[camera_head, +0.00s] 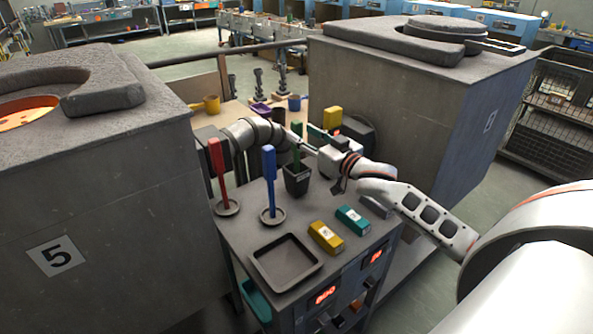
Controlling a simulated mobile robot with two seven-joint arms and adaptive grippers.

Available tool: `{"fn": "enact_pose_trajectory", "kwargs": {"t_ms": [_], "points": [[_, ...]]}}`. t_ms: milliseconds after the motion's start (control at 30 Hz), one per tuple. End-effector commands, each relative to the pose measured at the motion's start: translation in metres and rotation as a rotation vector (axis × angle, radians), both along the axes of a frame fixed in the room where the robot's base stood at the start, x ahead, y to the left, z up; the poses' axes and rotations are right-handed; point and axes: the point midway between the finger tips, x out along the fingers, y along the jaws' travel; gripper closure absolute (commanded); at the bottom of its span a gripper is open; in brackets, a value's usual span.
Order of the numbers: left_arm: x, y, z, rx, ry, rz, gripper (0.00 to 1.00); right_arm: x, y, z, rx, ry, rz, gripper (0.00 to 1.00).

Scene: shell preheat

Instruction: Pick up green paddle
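The green paddle (297,155) stands upright in a dark square cup (297,182) on the grey bench. My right gripper (306,147) reaches in from the right, level with the paddle's upper part, with its fingertips pointing left at it. The fingers are small and overlap the paddle's edge in the picture. I cannot tell whether they touch it or have shut on it.
A blue paddle (269,178) and a red paddle (219,175) stand in round dishes to the left. A square tray (262,272), a yellow block (326,237) and a teal block (353,219) lie nearer. Large furnaces flank the bench.

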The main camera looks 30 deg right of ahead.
Motion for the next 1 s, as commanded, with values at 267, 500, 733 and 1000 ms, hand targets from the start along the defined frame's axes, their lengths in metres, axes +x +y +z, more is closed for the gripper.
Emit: {"fn": "enact_pose_trajectory", "kwargs": {"t_ms": [267,500,733,1000], "points": [[0.005,0.001,0.005,0.001,-0.011,0.000,0.60,0.033,0.001,0.000,0.000,-0.001,0.000,0.61],[0.005,0.001,0.006,0.001,-0.014,0.000,0.60,0.037,0.002,-0.001,0.000,0.000,0.001,0.61],[0.005,0.002,0.006,0.002,-0.013,0.000,0.60,0.037,0.002,-0.001,0.000,0.000,0.000,0.95],[0.004,0.002,0.005,0.002,-0.010,0.000,0.60,0.037,0.002,0.000,0.000,-0.002,0.000,1.00]]}}
